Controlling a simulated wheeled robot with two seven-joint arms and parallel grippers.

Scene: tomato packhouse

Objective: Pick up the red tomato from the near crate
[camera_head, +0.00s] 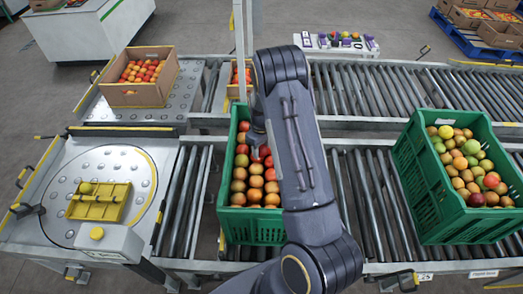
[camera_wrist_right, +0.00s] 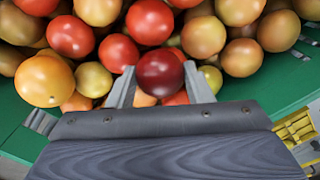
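A green crate (camera_head: 250,229) of tomatoes, orange-brown towards its near side and red farther back, stands on the near roller conveyor. My right gripper (camera_head: 259,146) reaches down into it, partly hidden behind my own arm. In the right wrist view, a dark red tomato (camera_wrist_right: 160,73) sits between the two fingers of my right gripper (camera_wrist_right: 160,84). The fingertips appear to touch it on both sides, with other tomatoes close behind it. The crate's green wall (camera_wrist_right: 270,97) also shows there. My left gripper is out of view.
A second green crate (camera_head: 432,200) of mixed produce stands to the right. A cardboard box (camera_head: 137,95) of tomatoes is at the back left. A yellow fixture (camera_head: 100,208) sits on a round plate at left. Bare rollers (camera_head: 365,195) lie between the green crates.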

